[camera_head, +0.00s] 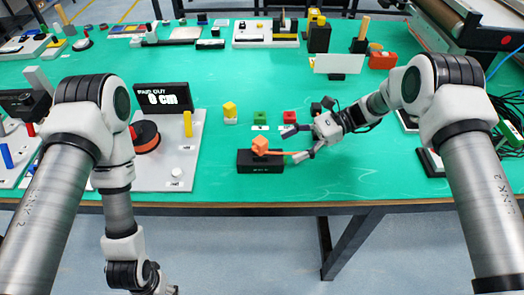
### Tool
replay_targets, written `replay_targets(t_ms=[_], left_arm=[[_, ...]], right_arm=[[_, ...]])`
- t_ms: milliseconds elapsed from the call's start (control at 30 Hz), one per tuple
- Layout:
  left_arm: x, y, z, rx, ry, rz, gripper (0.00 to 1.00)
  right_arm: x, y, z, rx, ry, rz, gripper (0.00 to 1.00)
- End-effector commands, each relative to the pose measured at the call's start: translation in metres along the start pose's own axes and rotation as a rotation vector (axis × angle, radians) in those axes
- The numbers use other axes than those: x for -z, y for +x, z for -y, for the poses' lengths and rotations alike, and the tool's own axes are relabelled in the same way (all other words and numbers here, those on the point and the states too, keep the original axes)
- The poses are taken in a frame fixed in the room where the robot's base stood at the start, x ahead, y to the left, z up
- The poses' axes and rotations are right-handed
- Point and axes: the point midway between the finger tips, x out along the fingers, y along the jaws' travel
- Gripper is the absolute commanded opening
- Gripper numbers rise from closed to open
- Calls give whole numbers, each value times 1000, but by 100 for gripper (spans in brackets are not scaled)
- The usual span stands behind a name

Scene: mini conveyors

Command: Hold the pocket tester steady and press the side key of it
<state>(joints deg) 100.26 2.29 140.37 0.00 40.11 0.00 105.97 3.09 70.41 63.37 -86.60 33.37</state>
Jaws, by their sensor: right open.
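A black box (246,162) sits near the table's front edge, with an orange block (261,144) and a thin orange strip on its top. I cannot tell for certain which part is the pocket tester, and I cannot make out a side key. My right gripper (296,144) is open just right of the orange block, its fingers spread toward it. The lower finger is close to the orange strip; contact cannot be told. My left gripper (166,288) hangs low in front of the table at the bottom edge, mostly cut off, away from the box.
Small yellow (230,110), green (260,117) and red (289,117) blocks stand behind the box. A grey board (188,165) with a reel and a black display reading "0 cm" is at left. A white panel (338,64) stands behind my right gripper.

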Motion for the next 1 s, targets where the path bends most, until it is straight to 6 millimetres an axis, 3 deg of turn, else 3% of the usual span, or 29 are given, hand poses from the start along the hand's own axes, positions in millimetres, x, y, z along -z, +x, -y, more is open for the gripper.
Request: replay_targets(t_ms=[433, 833, 900, 1000], left_arm=[[0, -4, 0, 0, 0, 0, 59], [0, -4, 0, 0, 0, 0, 59], [0, -4, 0, 0, 0, 0, 59], [0, -4, 0, 0, 0, 0, 59]], right_arm=[[0, 74, 0, -2, 1, -2, 75], [0, 84, 0, 0, 1, -1, 75], [0, 84, 0, 0, 1, -1, 50], [0, 84, 0, 0, 1, -1, 49]])
